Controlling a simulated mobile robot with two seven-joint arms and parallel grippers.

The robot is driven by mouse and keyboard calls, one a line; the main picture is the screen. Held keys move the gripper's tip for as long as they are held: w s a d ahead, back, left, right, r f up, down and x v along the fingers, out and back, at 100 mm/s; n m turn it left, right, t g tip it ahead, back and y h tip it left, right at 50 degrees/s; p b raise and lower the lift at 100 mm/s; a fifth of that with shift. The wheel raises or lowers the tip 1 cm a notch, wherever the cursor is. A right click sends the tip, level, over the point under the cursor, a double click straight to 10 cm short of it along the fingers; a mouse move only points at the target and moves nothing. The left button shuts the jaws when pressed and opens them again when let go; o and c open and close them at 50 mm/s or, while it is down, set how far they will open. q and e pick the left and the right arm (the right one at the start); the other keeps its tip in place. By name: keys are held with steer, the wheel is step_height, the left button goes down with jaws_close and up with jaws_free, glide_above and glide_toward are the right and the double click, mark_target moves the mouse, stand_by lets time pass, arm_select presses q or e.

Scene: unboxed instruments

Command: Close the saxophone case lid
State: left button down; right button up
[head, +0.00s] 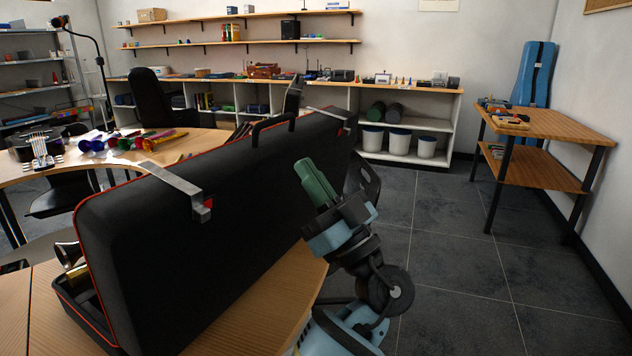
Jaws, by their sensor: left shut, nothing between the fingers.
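The black saxophone case stands open on the wooden table. Its lid (220,240), with red trim, stands upright with its large flat face toward me. A handle (272,126) and metal latches (172,183) are at the lid's top edge. The case base (82,300) shows at lower left, with a bit of a brass-coloured object (78,271) inside; the lid hides the rest. My left gripper (306,167) has green fingers, which are shut and empty. It is at the right part of the lid's outer side, pointing up; I cannot tell whether it touches. My right gripper is not in view.
The table (262,300) has bare wood right of the lid. Behind the lid, another table (60,175) holds instruments and coloured items. A small wooden side table (545,122) stands at right. Open tiled floor (455,250) lies between it and the case.

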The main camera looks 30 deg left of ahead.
mark_target(274, 156)
arm_select(q)
steer(key=a+r+p, duration=0.1)
steer(key=a, duration=0.1)
steer(key=a+r, duration=0.1)
steer(key=a, duration=0.2)
steer(key=w+a+r+p, duration=0.1)
steer(key=a+r, duration=0.1)
steer(key=a, duration=0.1)
steer(key=shift+p, duration=0.3)
